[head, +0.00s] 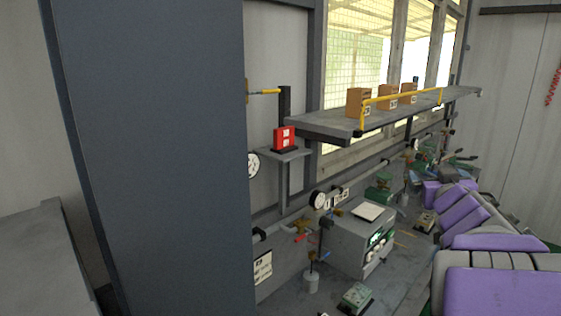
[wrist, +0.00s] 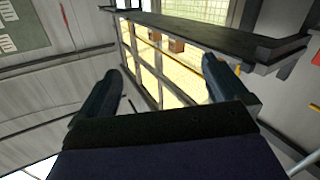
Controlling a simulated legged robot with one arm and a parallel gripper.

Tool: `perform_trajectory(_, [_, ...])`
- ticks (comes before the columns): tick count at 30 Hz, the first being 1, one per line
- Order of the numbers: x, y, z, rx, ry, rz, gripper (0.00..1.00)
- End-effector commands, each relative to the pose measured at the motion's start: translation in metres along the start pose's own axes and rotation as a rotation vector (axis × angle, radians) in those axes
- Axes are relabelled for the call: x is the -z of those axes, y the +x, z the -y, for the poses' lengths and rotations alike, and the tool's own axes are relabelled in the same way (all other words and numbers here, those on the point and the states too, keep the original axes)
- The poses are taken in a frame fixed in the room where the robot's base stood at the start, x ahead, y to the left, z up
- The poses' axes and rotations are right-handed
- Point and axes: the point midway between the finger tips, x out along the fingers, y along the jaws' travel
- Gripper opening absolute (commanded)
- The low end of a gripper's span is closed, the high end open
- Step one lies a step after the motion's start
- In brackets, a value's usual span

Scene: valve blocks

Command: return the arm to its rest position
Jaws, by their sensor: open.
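My gripper (wrist: 162,68) shows in the wrist view with its two dark fingers spread wide apart. Nothing is between the fingers, and they touch nothing that I can see. Behind them are the bright window panes and the dark shelf edge, some way off. In the head view, purple and grey parts of my own body fill the lower right. I cannot make out the gripper's fingers there.
A large dark panel (head: 150,150) fills the left of the head view. A shelf (head: 330,122) with orange boxes (head: 358,102) and a yellow rail runs along the windows. A red block (head: 284,138) stands on a small bracket. A grey machine (head: 350,240) sits on the bench below.

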Motion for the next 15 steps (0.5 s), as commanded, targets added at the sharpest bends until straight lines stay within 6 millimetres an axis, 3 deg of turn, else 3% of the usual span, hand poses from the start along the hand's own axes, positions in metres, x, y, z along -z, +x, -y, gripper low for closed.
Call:
perform_trajectory(1, [-0.024, -0.013, 0.001, -0.050, 0.008, 0.055, 1.00])
perform_trajectory(5, [-0.087, -0.048, -0.002, -0.161, 0.029, 0.246, 1.00])
perform_trajectory(8, [-0.143, -0.085, 0.007, -0.206, 0.039, 0.421, 1.00])
perform_trajectory(15, [-0.267, -0.185, 0.050, -0.165, 0.041, 0.855, 1.00])
